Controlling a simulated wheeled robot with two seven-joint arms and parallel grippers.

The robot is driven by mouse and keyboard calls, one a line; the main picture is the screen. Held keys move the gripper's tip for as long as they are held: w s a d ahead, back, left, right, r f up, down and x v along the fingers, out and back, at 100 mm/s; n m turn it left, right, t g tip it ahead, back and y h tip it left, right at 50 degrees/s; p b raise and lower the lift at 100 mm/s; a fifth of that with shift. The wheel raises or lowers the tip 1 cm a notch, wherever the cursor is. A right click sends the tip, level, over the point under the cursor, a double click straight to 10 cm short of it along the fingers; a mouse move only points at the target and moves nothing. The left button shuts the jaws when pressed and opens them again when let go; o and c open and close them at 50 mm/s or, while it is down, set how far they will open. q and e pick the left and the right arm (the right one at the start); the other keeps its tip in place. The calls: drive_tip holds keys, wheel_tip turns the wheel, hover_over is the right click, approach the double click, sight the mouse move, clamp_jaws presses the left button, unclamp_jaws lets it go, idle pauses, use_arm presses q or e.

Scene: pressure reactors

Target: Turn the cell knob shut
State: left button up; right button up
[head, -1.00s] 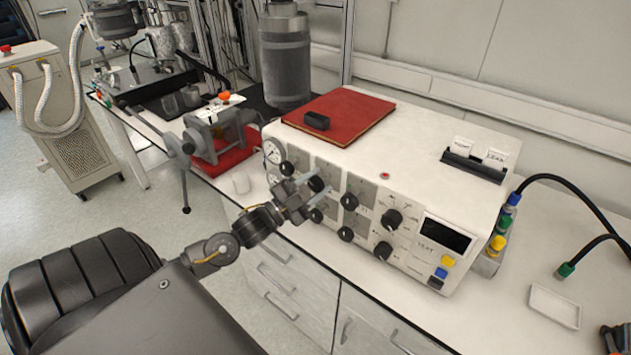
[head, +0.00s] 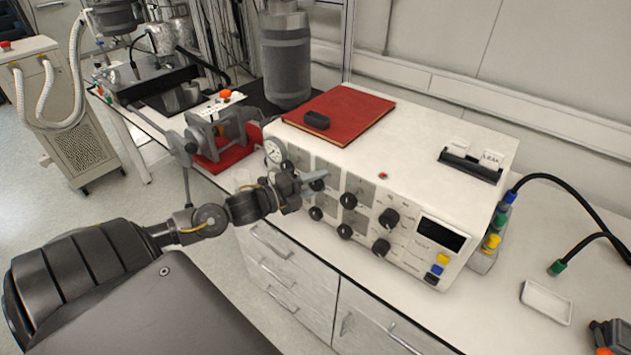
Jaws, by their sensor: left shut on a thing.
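The white control box (head: 440,150) stands on the bench, with several black knobs on its sloped front panel. My left gripper (head: 316,181) is at the left part of this panel, its fingers shut on a black knob (head: 317,184) in the upper row. The fingers partly hide this knob. Another knob (head: 316,213) sits just below it, and two more knobs (head: 348,200) (head: 345,231) are to the right. The panel's labels are too small to read. My right gripper is not in view.
A red book (head: 352,118) with a small black block (head: 316,120) lies on the box. A red-based vise (head: 222,140) stands left of it. A white tray (head: 547,302) and black cables (head: 590,200) are at the right.

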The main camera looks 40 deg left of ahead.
use_arm(q)
drive_tip(key=shift+m, duration=0.5)
drive_tip(key=o, duration=1)
drive_tip(key=shift+c, duration=0.2)
drive_tip(key=shift+s+a+f, duration=0.15)
drive_tip(key=shift+s+a, duration=0.05)
drive_tip(key=shift+s, duration=0.3)
drive_tip(key=b+v, duration=0.1)
drive_tip(key=v, duration=0.8)
drive_tip(key=shift+s+r+b, duration=0.35)
drive_tip(key=shift+b, duration=0.05)
drive_tip(key=shift+a, duration=0.1)
